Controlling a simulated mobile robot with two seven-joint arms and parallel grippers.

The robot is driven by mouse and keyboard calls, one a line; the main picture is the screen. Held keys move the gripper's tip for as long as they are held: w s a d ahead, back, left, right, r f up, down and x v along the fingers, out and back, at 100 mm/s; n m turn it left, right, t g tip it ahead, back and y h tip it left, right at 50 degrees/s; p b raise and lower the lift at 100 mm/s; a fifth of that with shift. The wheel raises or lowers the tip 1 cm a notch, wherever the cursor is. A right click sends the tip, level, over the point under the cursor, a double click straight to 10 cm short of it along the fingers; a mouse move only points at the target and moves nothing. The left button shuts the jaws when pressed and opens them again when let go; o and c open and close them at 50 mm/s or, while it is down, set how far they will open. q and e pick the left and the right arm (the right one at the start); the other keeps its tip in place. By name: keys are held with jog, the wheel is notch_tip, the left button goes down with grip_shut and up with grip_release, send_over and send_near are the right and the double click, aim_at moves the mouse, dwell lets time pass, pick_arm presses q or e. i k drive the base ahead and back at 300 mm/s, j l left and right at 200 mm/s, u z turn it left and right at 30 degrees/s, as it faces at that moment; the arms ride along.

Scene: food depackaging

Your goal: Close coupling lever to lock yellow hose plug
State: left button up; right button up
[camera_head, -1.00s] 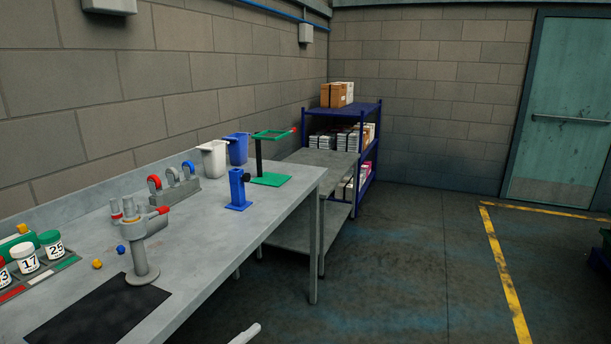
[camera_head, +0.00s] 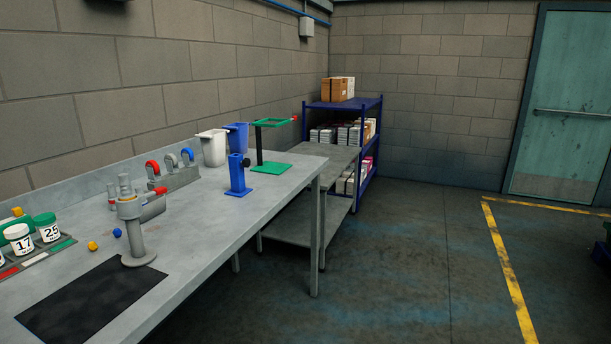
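A grey post fitting (camera_head: 137,230) with a round base stands upright on the workbench at the left. Its head carries a sideways grey cylinder with a red-tipped handle (camera_head: 160,190). I cannot tell whether this is the coupling lever, or whether it is open or closed. Behind it, a grey block holds a red, a grey and a blue curved piece (camera_head: 187,155). A small yellow piece (camera_head: 93,246) lies on the bench near a small blue one (camera_head: 117,232). I see no clear yellow hose plug. Neither of my grippers is in view.
A black mat (camera_head: 85,305) lies at the bench's front edge, with lidded jars (camera_head: 48,228) at far left. A blue stand (camera_head: 238,178), a green stand (camera_head: 270,168) and a white bin (camera_head: 213,148) stand farther back. The floor (camera_head: 400,260) right of the bench is clear.

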aim_at(159, 190)
jog(key=u, duration=0.6)
jog(key=i+l+u, duration=0.15)
jog(key=u, duration=0.3)
jog(key=i+l+u, duration=0.2)
jog(key=u, duration=0.2)
jog(key=i+l+u, duration=0.1)
jog(key=l+u, duration=0.2)
jog(key=u, duration=0.15)
jog(key=i+l+u, duration=0.1)
jog(key=l+u, duration=0.15)
jog(key=u, duration=0.2)
jog(key=l+u, duration=0.4)
jog(key=l, duration=2.15)
jog(key=k+j, duration=0.1)
jog(key=k, duration=0.2)
jog(key=i+l, duration=0.15)
jog(key=i, duration=0.15)
